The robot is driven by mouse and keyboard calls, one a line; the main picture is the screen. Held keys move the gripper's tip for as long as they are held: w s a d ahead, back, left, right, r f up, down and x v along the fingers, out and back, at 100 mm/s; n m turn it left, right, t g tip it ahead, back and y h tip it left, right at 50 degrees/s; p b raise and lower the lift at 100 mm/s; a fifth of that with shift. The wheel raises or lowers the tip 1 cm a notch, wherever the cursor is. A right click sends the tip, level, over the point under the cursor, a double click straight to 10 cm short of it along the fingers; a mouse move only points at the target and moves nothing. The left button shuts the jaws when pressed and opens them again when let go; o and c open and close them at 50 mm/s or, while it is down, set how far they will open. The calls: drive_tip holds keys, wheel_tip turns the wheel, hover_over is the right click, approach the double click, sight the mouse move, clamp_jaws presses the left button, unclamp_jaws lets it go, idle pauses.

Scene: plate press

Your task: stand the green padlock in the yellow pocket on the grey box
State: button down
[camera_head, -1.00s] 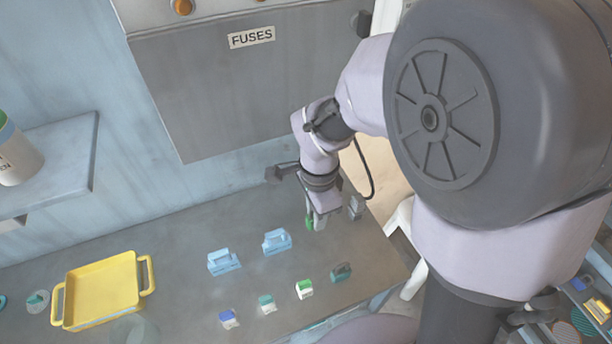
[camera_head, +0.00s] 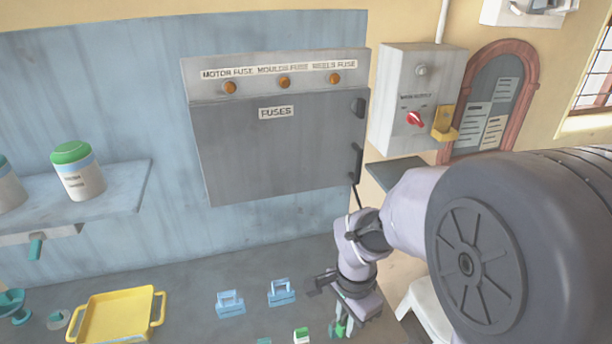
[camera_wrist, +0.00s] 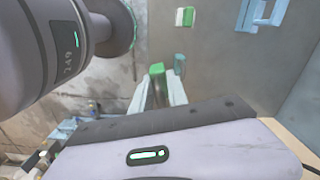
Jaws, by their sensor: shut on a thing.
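The grey box (camera_head: 416,97) hangs on the wall at the upper right of the head view, with a red switch on its front. The yellow pocket (camera_head: 445,123) sits at its lower right corner and looks empty. My gripper (camera_head: 341,325) is low in the head view, over the right part of the bench. It is shut on the green padlock (camera_head: 336,329), of which only a small green part shows there. In the wrist view the padlock (camera_wrist: 157,70) shows as a green end between the pale fingers; the rest is hidden.
A closed grey fuse cabinet (camera_head: 277,150) is on the wall left of the grey box. A dark ledge (camera_head: 394,172) juts out below the box. Blue holders (camera_head: 281,291), a green-and-white block (camera_head: 302,335) and a yellow tray (camera_head: 117,316) are on the bench.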

drive_tip(key=shift+w+d+f+n, duration=0.15)
drive_tip(key=shift+d+n, duration=0.25)
drive_tip(key=shift+n, duration=0.2)
drive_tip(key=w+d+f+n, duration=0.1)
drive_tip(key=n, duration=0.2)
drive_tip(key=w+d+n, duration=0.1)
drive_tip(key=d+n, duration=0.1)
drive_tip(key=n, duration=0.2)
drive_tip(key=w+d+f+n, duration=0.1)
drive_tip(key=n, duration=0.2)
drive_tip(key=shift+w+d+f, duration=0.1)
drive_tip(key=shift+d+f, duration=0.2)
drive_tip(key=shift+d, duration=0.1)
drive_tip(key=shift+a+r, duration=0.1)
